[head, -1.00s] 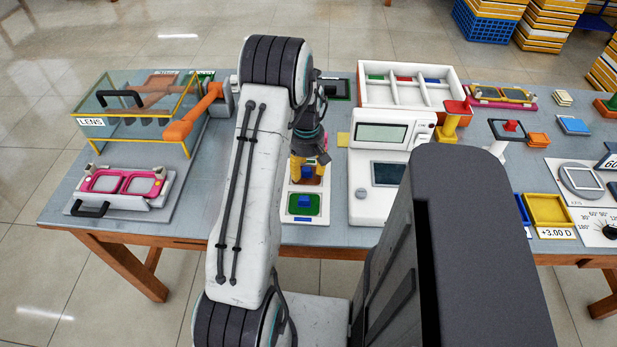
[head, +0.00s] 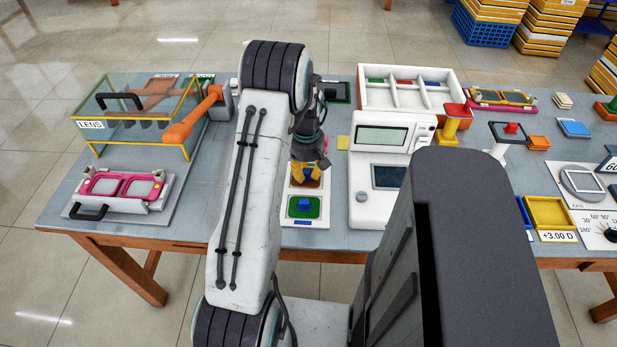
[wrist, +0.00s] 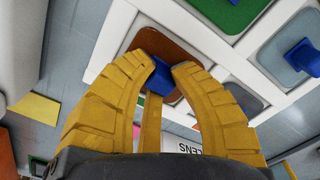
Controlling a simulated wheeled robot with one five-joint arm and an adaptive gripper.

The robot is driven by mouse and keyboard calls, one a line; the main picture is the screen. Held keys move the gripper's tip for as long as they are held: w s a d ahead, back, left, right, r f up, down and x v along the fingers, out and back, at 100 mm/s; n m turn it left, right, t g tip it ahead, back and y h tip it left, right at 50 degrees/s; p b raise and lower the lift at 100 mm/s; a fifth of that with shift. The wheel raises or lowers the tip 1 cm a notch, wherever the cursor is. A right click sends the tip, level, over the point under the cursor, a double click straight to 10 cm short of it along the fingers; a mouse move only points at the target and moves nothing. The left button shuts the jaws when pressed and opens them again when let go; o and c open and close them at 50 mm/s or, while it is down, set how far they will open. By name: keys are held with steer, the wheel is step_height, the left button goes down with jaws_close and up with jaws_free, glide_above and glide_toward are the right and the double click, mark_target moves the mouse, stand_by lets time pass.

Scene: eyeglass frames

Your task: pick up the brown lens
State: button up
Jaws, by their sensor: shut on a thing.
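The brown lens is a rounded brown square with a blue knob on top. In the wrist view the brown lens (wrist: 180,44) lies at the upper middle, by the white tray (wrist: 112,48). My gripper (wrist: 160,72) has its yellow fingers closed on the blue knob. In the head view my gripper (head: 308,172) points down over the tray, and the fingers largely hide the brown lens. I cannot tell whether the lens is lifted clear of the tray.
A green lens (head: 296,211) with a blue knob sits in the tray's near end. A white instrument (head: 373,160) stands close on the right. A glass-sided LENS box (head: 91,124) and a pink eyeglass frame (head: 103,193) are on the left. A white compartment box (head: 397,103) is behind.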

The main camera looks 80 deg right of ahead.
mark_target(307, 171)
jaws_close()
steer(key=shift+r, duration=0.15)
steer(key=shift+r+p, duration=1.25)
steer(key=shift+r, duration=0.6)
